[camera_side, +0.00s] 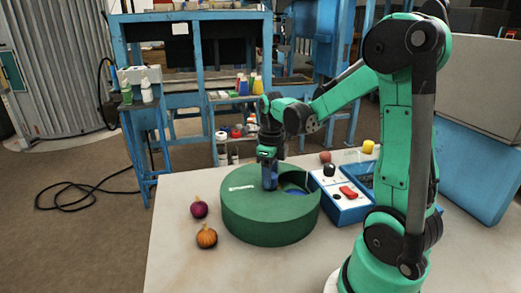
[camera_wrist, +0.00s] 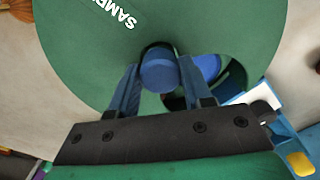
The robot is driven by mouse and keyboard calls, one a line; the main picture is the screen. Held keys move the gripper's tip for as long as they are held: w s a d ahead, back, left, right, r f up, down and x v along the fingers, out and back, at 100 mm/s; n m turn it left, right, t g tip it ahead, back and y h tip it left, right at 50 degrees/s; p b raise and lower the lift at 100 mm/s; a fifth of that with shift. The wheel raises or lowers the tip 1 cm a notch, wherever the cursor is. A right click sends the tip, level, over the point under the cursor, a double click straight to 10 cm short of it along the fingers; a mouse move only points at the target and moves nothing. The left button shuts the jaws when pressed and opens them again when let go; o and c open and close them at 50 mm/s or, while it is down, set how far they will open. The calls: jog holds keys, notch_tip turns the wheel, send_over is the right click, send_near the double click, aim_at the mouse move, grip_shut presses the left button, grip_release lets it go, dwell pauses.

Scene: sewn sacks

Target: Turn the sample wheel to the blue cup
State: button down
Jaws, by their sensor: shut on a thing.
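The sample wheel is a round green drum (camera_side: 268,222) on the table, with white lettering on its top. Its top also fills much of the wrist view (camera_wrist: 90,60). A blue round knob (camera_wrist: 159,72) stands at the middle of the top. My gripper (camera_side: 268,186) points down over the drum, and its two fingers (camera_wrist: 160,88) are shut on the knob from both sides. Right of the knob, a round opening in the top shows something blue (camera_wrist: 208,67) inside, also visible in the side view (camera_side: 297,191). It looks like part of a blue cup; the fingers hide some of the opening.
A blue box with a white top and a red switch (camera_side: 348,191) stands close right of the drum. A purple onion-like thing (camera_side: 199,208) and an orange one (camera_side: 206,236) lie left of it. The table's front left is clear.

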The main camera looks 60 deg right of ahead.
jog(key=shift+m, duration=0.4)
dwell(0.3)
jog(key=shift+c, duration=1.8)
grip_release()
jog(key=shift+r, duration=0.1)
jog(key=shift+r, duration=2.75)
